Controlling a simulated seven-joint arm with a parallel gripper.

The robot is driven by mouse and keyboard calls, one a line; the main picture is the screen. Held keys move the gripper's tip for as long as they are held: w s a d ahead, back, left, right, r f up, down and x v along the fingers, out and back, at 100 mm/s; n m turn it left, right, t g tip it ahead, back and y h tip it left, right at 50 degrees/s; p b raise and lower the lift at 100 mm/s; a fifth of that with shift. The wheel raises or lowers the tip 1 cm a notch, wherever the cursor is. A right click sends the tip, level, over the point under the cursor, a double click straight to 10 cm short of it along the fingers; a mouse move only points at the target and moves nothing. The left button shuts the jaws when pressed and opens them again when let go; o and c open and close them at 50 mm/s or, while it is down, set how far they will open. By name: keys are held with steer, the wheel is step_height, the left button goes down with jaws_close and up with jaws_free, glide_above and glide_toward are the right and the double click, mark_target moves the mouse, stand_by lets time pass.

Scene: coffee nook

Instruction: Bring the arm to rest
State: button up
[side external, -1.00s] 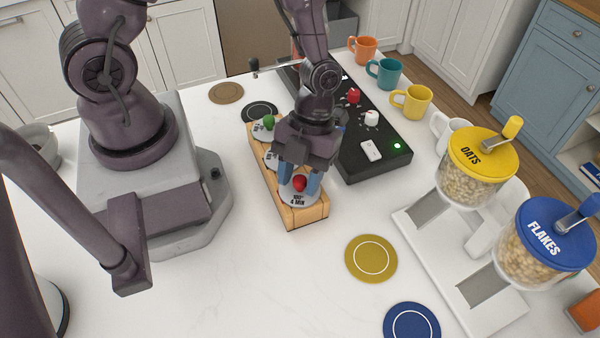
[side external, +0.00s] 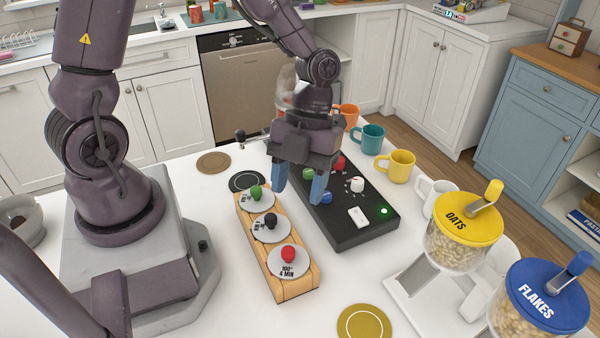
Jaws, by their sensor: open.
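My gripper (side external: 299,188) has its blue fingertips apart and nothing between them. It hangs above the counter, over the gap between the wooden rack and the left edge of the black control panel (side external: 365,222). The wooden rack (side external: 290,287) holds three round white-topped pieces with green, black and red knobs. The red-knobbed one (side external: 288,262) sits at the near end and reads "100° 4 MIN". The black-knobbed one (side external: 270,229) is in the middle and the green-knobbed one (side external: 256,198) is at the far end. My arm comes down from the top of the view.
Orange, teal (side external: 368,140), yellow (side external: 396,167) and white mugs line the counter's right edge. An oats dispenser (side external: 465,240) and a flakes dispenser (side external: 540,300) stand at right. A yellow mat (side external: 364,323) lies in front.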

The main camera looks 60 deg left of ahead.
steer(key=shift+v, duration=0.75)
steer(key=s+a+r+n+t+y, duration=0.1)
steer(key=s+a+r+n+t, duration=0.1)
steer(key=r+n, duration=0.3)
steer(key=s+a+r+n+t+y, duration=0.1)
steer(key=r+n+t, duration=0.3)
steer(key=n, duration=0.9)
steer(key=s+a+r+n+t+y, duration=0.1)
steer(key=s+a+r+n+t, duration=0.1)
steer(key=r+n, duration=0.5)
steer(key=s+a+n, duration=0.1)
steer(key=n, duration=0.1)
steer(key=shift+s+a+r+n+t, duration=0.25)
steer(key=shift+s+a+n+t, duration=0.05)
steer(key=shift+t, duration=0.1)
